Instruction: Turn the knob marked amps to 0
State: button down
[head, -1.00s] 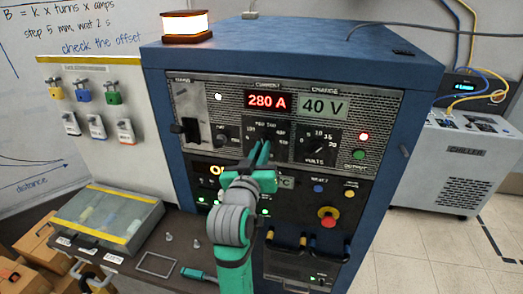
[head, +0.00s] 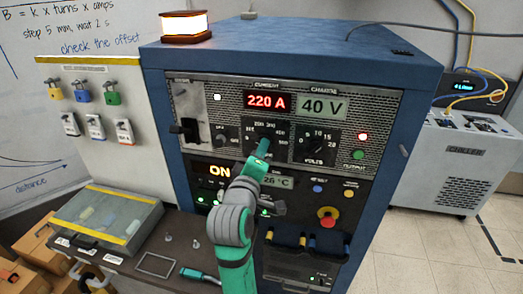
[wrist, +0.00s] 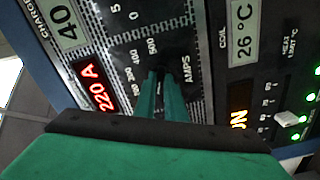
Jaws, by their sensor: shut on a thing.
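The amps dial (head: 283,130) is a black square panel with white numbers on the front of the blue power cabinet, under the red current readout (head: 268,101), which reads 220 A. My gripper (head: 263,147) is at the middle of this dial, its green fingers shut on the amps knob. The fingers hide most of the knob, so its pointer cannot be read. In the wrist view the two fingers (wrist: 161,92) reach to the dial, with the word AMPS (wrist: 187,69) beside them.
The volts knob (head: 317,147) is close on the right, under a 40 V readout (head: 322,106). A red emergency button (head: 327,214) is lower right. A clear-lidded case (head: 105,222) lies on the bench at left.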

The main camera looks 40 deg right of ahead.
jog(key=shift+n, duration=2.2)
jog(key=c, duration=1.8)
grip_release()
jog(key=v, duration=1.1)
